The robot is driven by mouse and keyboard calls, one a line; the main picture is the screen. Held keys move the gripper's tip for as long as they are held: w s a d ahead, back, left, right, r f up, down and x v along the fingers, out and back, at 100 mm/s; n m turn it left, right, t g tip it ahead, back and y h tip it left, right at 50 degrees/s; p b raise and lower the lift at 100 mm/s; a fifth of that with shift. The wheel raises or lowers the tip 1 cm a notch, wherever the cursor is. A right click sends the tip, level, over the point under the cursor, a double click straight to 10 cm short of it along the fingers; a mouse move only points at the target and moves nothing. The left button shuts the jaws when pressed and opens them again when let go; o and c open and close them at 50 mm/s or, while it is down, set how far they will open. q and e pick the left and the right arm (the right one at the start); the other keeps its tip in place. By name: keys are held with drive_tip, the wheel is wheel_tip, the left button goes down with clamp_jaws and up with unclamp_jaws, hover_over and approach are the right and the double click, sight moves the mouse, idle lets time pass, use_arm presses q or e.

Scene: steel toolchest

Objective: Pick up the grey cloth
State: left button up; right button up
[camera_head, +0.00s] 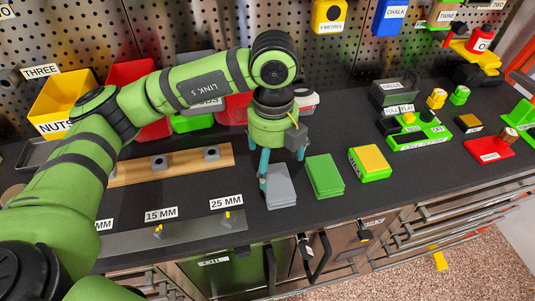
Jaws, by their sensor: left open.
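The grey cloth (281,190) is a folded flat rectangle on the dark worktop near its front edge. My left gripper (281,171) points down over the far end of the cloth with its teal fingers apart. One finger is at the cloth's left side. The other is beyond its far right corner. I cannot tell whether the fingers touch the cloth or the worktop. The gripper hides part of the worktop behind the cloth. My right gripper is not in view.
A folded green cloth (324,177) lies just right of the grey one, then a green-and-yellow sponge (370,163). A wooden rail (190,161) with grey sockets is to the left. A grey strip (190,232) with yellow pieces lies front left. Bins stand behind my arm.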

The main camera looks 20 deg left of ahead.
sight(271, 182)
use_arm(q)
drive_tip(key=shift+w, duration=0.1)
drive_tip(key=shift+s+d+f+p, duration=0.1)
drive_tip(key=shift+s+f+p, duration=0.1)
drive_tip(key=shift+p, duration=0.1)
drive_tip(key=f+p, duration=0.2)
drive_tip(key=shift+s+d+f, duration=0.15)
drive_tip(key=shift+s+f, duration=0.2)
drive_tip(key=shift+s, duration=0.05)
wheel_tip(271, 182, down, 3)
drive_tip(key=shift+w+r+p, duration=0.15)
drive_tip(key=shift+r+p, duration=0.05)
drive_tip(key=shift+p, duration=0.1)
drive_tip(key=shift+f, duration=0.45)
drive_tip(key=shift+c, duration=0.8)
drive_tip(key=c, duration=0.7)
drive_tip(key=shift+c, duration=0.6)
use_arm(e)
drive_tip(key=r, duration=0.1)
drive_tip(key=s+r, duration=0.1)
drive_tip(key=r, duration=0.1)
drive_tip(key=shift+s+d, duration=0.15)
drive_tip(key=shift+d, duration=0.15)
